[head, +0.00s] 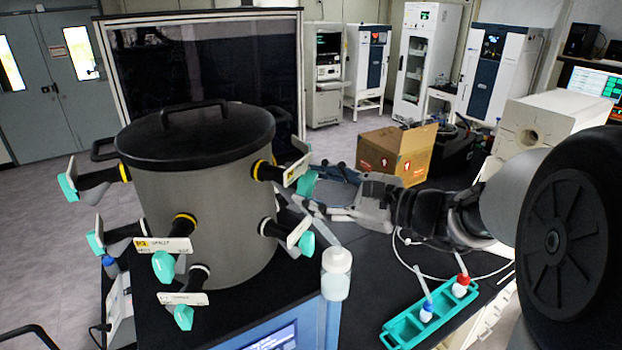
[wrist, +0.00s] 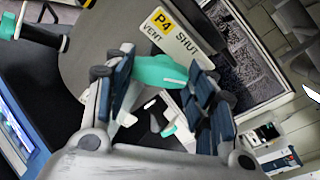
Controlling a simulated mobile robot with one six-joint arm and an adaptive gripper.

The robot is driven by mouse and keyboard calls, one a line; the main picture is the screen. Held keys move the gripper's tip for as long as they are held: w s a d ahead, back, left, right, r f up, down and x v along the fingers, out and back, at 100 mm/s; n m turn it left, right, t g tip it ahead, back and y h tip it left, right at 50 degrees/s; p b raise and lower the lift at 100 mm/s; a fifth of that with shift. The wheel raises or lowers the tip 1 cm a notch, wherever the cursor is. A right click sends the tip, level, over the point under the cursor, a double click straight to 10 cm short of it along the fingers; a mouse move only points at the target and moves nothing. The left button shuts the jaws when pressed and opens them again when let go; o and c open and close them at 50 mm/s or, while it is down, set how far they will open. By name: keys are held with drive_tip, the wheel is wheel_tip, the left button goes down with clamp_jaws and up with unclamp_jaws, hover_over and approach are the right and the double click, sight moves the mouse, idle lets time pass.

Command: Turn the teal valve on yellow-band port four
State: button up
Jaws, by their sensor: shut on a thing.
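The drum-shaped freeze-dryer chamber (head: 225,200) has a black lid and several ports with teal valves. The port four tag (wrist: 174,38) reads P4, VENT and SHUT in the wrist view. Its teal valve (wrist: 158,70) sits between the fingers of my gripper (wrist: 161,76), which is shut on it. In the head view I take the upper right yellow-band port (head: 258,170) to be port four, with its teal valve (head: 307,184) at the fingertips of my gripper (head: 318,206). The exact finger contact is hard to see there.
Other teal valves stick out nearby, at lower right (head: 306,243), front (head: 163,267) and left (head: 67,187). A white-capped bottle (head: 336,275) stands in front of the chamber. A teal rack (head: 405,328) with small bottles and a cardboard box (head: 397,153) are to the right.

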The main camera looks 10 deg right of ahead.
idle(0.6)
drive_tip(key=o, duration=0.8)
drive_tip(key=shift+s+d, duration=0.1)
drive_tip(key=v, duration=1.2)
